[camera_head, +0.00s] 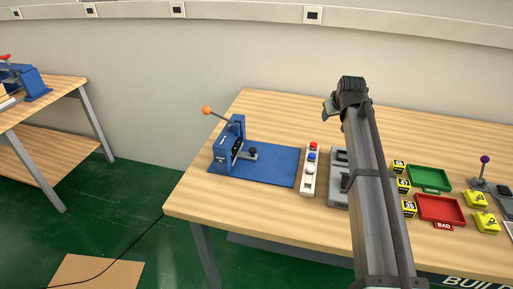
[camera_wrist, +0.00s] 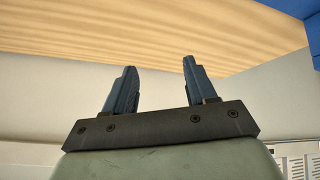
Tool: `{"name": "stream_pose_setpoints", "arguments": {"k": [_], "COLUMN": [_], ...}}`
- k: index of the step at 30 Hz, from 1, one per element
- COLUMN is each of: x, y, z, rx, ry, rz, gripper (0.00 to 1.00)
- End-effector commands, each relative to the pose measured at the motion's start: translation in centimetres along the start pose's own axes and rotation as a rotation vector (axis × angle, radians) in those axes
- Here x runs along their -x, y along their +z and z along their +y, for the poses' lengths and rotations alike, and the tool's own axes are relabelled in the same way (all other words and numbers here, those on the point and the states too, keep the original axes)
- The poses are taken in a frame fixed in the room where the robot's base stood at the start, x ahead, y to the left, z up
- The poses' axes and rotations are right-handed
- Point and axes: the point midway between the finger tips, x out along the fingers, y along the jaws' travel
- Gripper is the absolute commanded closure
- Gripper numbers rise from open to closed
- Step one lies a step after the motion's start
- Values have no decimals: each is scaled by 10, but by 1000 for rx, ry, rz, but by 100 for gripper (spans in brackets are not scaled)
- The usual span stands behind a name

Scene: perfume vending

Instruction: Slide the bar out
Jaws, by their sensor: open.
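My gripper (camera_wrist: 158,68) shows in the wrist view with its two dark fingers apart and nothing between them. In the head view my arm reaches up over the table and its far end is above the back part of the table; the fingers cannot be made out there. I cannot clearly pick out the bar in either view. A blue lever press (camera_head: 230,148) with an orange knob stands on a blue plate (camera_head: 275,163) at the table's left. A grey fixture (camera_head: 337,188) is partly hidden behind my arm.
A button box (camera_head: 310,172) with red and blue buttons stands right of the blue plate. A green tray (camera_head: 430,189), a red tray (camera_head: 440,222) and several yellow blocks lie right of my arm. The table's back left (camera_head: 270,113) is clear. Another table (camera_head: 45,95) stands far left.

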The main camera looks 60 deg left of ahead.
Motion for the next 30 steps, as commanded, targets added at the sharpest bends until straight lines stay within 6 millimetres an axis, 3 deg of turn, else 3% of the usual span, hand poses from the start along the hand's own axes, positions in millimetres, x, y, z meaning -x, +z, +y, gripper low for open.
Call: {"name": "stream_pose_setpoints", "arguments": {"k": [1, 6, 9, 12, 16, 20, 30], "x": [3, 19, 30, 40, 48, 48, 5], "y": [-5, -8, -5, -2, 1, 3, 15], "z": [-36, -139, -187, -223, -249, -258, -271], "rx": [31, 129, 181, 223, 254, 265, 264], "ry": [-45, -185, -251, -300, -338, -350, -349], "rz": [-24, -116, -161, -196, -223, -233, -234], "gripper": [44, 44, 44, 44, 44, 44, 44]}}
